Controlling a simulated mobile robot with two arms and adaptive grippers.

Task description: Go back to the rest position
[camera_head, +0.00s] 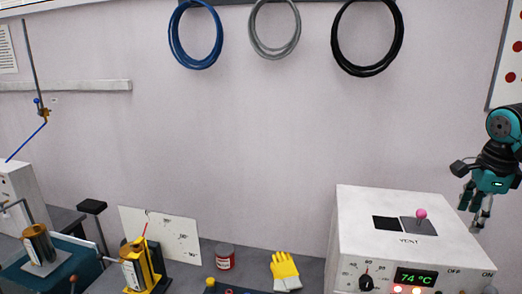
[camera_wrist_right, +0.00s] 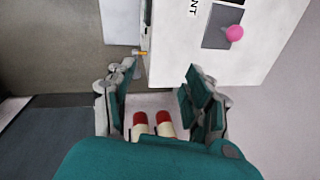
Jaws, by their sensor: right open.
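My right gripper (camera_head: 478,208) hangs from its teal and black arm at the right edge of the head view, beside the right side of the white box (camera_head: 400,218). In the right wrist view the gripper (camera_wrist_right: 152,88) has its teal fingers wide apart with nothing between them. The box top (camera_wrist_right: 190,45) and its pink knob (camera_wrist_right: 235,33) show beyond the fingers. Two red-tipped light-coloured parts (camera_wrist_right: 152,122) show between the finger bases. My left gripper is in neither view.
The white box has a 74 °C display (camera_head: 415,277) and a pink knob lever (camera_head: 421,214). Yellow gloves (camera_head: 285,270), a red can (camera_head: 225,257) and yellow-framed equipment (camera_head: 140,268) stand on the bench. Blue (camera_head: 195,35), grey (camera_head: 275,28) and black (camera_head: 367,38) tube coils hang on the wall.

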